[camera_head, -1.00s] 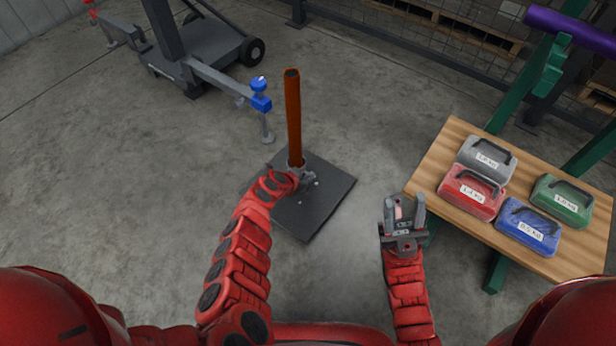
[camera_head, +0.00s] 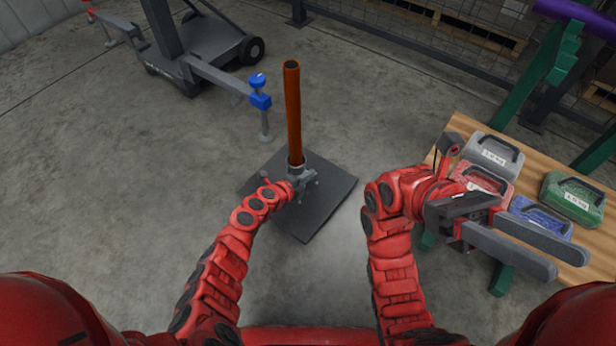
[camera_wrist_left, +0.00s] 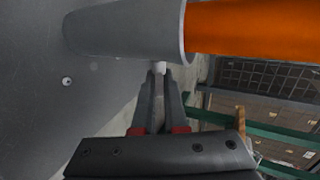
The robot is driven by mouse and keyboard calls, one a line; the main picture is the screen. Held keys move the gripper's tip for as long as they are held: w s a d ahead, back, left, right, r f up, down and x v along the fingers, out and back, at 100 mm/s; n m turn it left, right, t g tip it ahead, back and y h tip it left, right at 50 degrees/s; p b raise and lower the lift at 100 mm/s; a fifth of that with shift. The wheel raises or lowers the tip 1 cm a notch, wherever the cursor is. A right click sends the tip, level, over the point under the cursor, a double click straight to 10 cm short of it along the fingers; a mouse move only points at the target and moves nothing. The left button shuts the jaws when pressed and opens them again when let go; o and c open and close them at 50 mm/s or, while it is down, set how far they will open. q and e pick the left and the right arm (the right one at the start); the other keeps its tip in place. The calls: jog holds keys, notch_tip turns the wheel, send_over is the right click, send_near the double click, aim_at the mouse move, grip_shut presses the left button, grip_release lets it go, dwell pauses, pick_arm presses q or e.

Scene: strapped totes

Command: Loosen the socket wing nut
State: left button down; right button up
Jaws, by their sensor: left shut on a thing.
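An orange pole (camera_head: 293,115) stands upright in a grey socket (camera_wrist_left: 125,30) on a dark square base plate (camera_head: 335,195). The wing nut (camera_wrist_left: 160,66) shows as a small pale piece on the side of the socket in the left wrist view. My left gripper (camera_wrist_left: 161,76) is shut on it, with its fingertips close together at the socket's rim. In the head view my left gripper (camera_head: 304,182) is low beside the socket, and the nut cannot be made out there. My right gripper (camera_head: 568,264) is open and empty, its two long fingers pointing right above the table's near side.
A wooden table (camera_head: 456,128) at the right holds grey (camera_head: 493,152), red (camera_head: 484,182), blue (camera_head: 540,217) and green (camera_head: 572,199) weight cases. A wheeled lift with a blue-tipped arm (camera_head: 260,100) stands at the back left. The floor left of the plate is clear.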

pick_arm(q)
jog(key=c, duration=1)
grip_release()
jog(key=shift+s, duration=0.1)
jog(key=shift+o, duration=0.2)
